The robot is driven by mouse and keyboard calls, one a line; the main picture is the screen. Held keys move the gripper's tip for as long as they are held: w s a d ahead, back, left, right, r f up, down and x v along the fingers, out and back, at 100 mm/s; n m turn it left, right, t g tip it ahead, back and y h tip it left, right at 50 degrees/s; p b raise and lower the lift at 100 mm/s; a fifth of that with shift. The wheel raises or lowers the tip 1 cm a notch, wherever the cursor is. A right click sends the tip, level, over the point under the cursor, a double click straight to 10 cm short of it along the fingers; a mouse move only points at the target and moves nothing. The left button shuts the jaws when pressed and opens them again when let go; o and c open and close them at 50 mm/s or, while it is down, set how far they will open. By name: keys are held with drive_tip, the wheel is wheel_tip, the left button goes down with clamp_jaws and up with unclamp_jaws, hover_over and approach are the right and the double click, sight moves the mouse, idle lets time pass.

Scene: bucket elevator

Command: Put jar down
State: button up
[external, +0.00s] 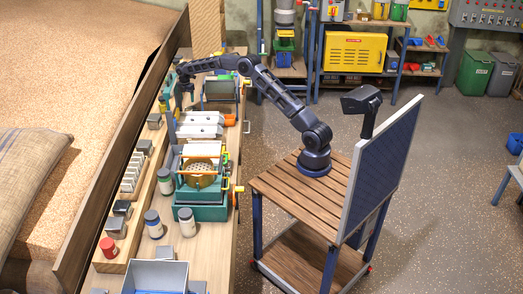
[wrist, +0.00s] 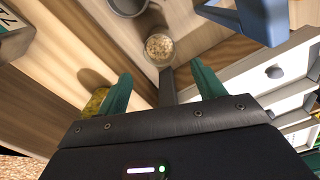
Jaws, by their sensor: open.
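My gripper (external: 186,88) hangs over the far part of the workbench, close to the long wooden board. In the wrist view its two green fingers (wrist: 163,86) are spread apart with nothing gripped between them. A small round clear jar (wrist: 159,48) with grain-like contents stands just beyond the fingertips, apart from them. A yellowish jar or container (wrist: 96,102) is partly hidden behind the left finger. I cannot tell which one is the task's jar. In the external view the spot under the gripper is too small to make out a jar.
A grey cup (wrist: 128,6) and a blue object (wrist: 240,18) are near the top of the wrist view. White trays (external: 203,124) lie along the bench, with a teal machine (external: 203,205) nearer the camera. Several lidded jars (external: 186,222) stand around it.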

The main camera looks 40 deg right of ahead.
drive_tip(key=s+d+r+m+t, duration=0.1)
drive_tip(key=s+d+r+m, duration=0.1)
drive_tip(key=s+r, duration=0.5)
drive_tip(key=s+d+r+m, duration=0.2)
drive_tip(key=s+d+r, duration=0.15)
drive_tip(key=r, duration=0.65)
drive_tip(key=s+d+r+m+t, duration=0.1)
drive_tip(key=s+d+r+m, duration=0.2)
drive_tip(key=s+r, duration=0.45)
drive_tip(key=s+d+r+m, duration=0.2)
drive_tip(key=s+r+m, duration=0.15)
drive_tip(key=s, duration=0.65)
drive_tip(key=s+d+r+m+t, duration=0.1)
drive_tip(key=s+d+r+m, duration=0.15)
drive_tip(key=s, duration=0.75)
drive_tip(key=s+d+r+m, duration=0.1)
drive_tip(key=s+d+m, duration=0.2)
drive_tip(key=s, duration=0.7)
drive_tip(key=s+d+f+m, duration=0.1)
drive_tip(key=s+f+m, duration=0.2)
drive_tip(key=s, duration=0.7)
drive_tip(key=s+d+f+m+t, duration=0.1)
drive_tip(key=s+f, duration=0.4)
drive_tip(key=s, duration=0.5)
drive_tip(key=shift+s+d+m+t, duration=0.3)
drive_tip(key=shift+d+m, duration=0.45)
drive_tip(key=shift+m, duration=0.45)
drive_tip(key=shift+f, duration=0.1)
